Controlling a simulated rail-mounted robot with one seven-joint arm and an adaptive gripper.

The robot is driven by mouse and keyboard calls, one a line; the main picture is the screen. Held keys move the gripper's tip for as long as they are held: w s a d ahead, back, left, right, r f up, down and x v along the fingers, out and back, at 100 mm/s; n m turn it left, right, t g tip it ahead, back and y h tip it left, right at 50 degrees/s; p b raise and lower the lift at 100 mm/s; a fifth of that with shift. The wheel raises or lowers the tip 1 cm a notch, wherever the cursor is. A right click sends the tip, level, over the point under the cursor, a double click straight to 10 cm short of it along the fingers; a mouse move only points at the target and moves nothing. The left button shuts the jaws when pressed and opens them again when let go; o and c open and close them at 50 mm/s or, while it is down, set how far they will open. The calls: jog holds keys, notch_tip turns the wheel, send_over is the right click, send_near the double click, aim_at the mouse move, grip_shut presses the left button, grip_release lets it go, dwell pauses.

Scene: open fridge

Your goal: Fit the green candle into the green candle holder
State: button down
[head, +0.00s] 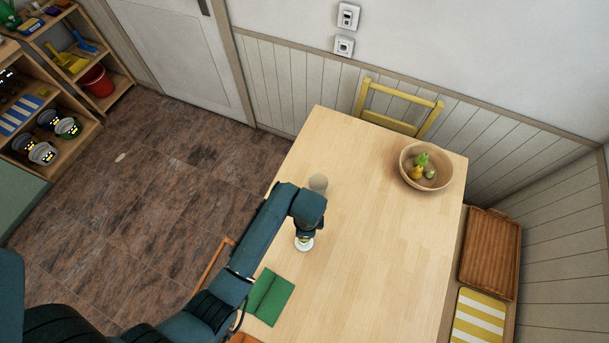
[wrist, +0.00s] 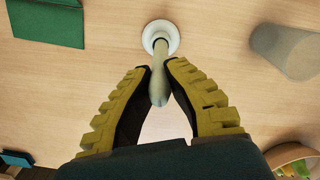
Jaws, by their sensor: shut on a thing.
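A pale green candle (wrist: 160,82) is between the fingertips of my gripper (wrist: 162,66) in the wrist view. The fingers are shut on it from both sides. A round, pale candle holder (wrist: 173,37) stands on the table just beyond the fingertips. The candle's far end overlaps the holder's middle opening; I cannot tell whether it is inside or just above it. In the head view, my gripper (head: 307,231) points down over the holder (head: 303,244), and the candle is mostly hidden by the gripper.
A greyish cylinder (wrist: 286,52) stands near the holder; it also shows in the head view (head: 318,184). A green folded cloth or book (head: 270,296) lies at the table's near left. A wooden bowl (head: 445,181) with fruit is at the far right. The table's right middle (head: 385,260) is clear.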

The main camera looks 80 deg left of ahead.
jog(key=shift+f, duration=1.45)
jog(key=shift+d, duration=0.1)
jog(key=shift+f, duration=0.15)
jog(key=c, duration=1.2)
grip_release()
jog(key=shift+c, duration=0.2)
notch_tip(320, 180, up, 12)
jog(key=p, duration=0.1)
jog(key=shift+w, duration=0.45)
jog(key=shift+r, duration=0.2)
